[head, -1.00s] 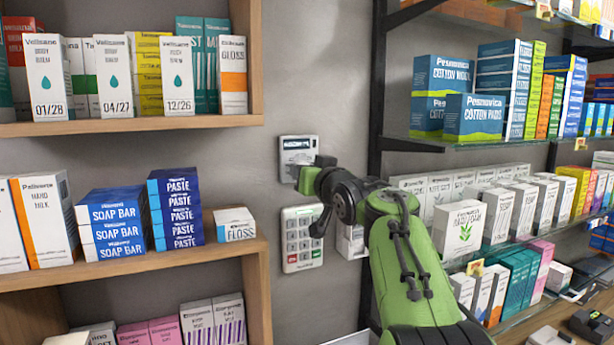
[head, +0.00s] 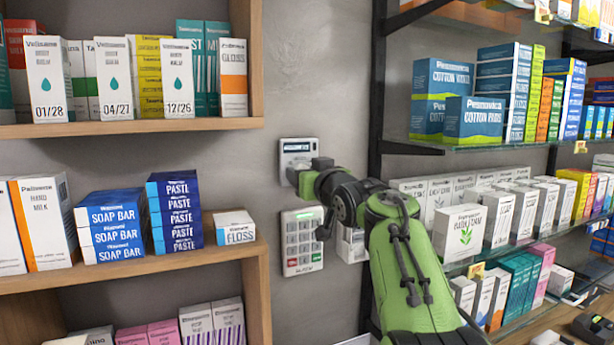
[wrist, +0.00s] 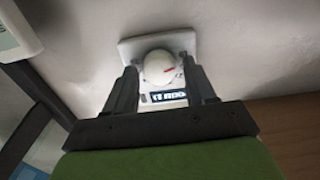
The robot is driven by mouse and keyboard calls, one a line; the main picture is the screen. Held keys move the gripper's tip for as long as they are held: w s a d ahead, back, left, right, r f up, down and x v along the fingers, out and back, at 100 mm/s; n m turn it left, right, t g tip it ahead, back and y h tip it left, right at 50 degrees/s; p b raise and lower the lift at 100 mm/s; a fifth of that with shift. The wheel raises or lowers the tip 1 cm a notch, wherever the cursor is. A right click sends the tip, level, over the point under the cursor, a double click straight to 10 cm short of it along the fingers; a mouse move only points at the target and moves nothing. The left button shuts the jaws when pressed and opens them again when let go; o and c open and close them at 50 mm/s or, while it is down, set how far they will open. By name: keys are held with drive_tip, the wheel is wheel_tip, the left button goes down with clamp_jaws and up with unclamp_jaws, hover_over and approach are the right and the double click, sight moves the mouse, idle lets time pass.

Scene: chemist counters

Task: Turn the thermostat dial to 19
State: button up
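The thermostat is a pale wall plate (wrist: 186,42) with a round white dial (wrist: 158,68) bearing a short red mark. A small dark display (wrist: 168,96) with lit characters sits below the dial in the wrist view; its text is too blurred to read. In the head view the thermostat (head: 297,147) is on the grey wall, its lower part hidden by my gripper (head: 292,178). In the wrist view my gripper (wrist: 160,72) is open, one finger on each side of the dial, with visible gaps between fingers and dial.
A white keypad (head: 302,241) is on the wall just below the thermostat. A wooden shelf (head: 130,128) with boxes stands to the left. Glass shelves (head: 470,148) with many cartons and a black upright (head: 376,110) stand close to the right of my arm.

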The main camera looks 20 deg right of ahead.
drive_tip(key=shift+o, duration=0.5)
drive_tip(key=shift+s, duration=0.1)
drive_tip(key=s+b, duration=0.4)
drive_tip(key=s, duration=1.1)
drive_tip(key=shift+s+b, duration=0.3)
drive_tip(key=shift+b, duration=0.05)
drive_tip(key=shift+a+f, duration=0.1)
